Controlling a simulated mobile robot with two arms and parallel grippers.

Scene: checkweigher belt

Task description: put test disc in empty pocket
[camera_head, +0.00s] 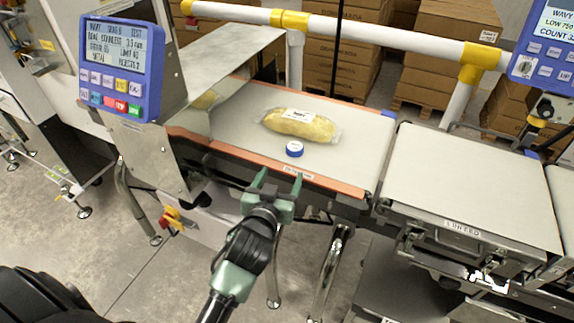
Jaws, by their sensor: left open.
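The blue test disc (294,149), with a pale label on top, lies flat on the light belt (240,120), near its front edge. It is just in front of a clear-wrapped yellow food pack (300,124) with a white label. My left gripper (279,177) is green and black, and its two fingers are apart and empty. It is at the belt's orange front rail, nearer to me than the disc and not around it. I cannot make out an empty pocket in this view. My right gripper is not in view.
A blue control panel (126,68) and a metal hood (225,57) stand left of the disc. A second belt (468,185) lies to the right, across a gap. A white and yellow guard rail (385,41) runs behind, with stacked cartons (440,68) beyond it.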

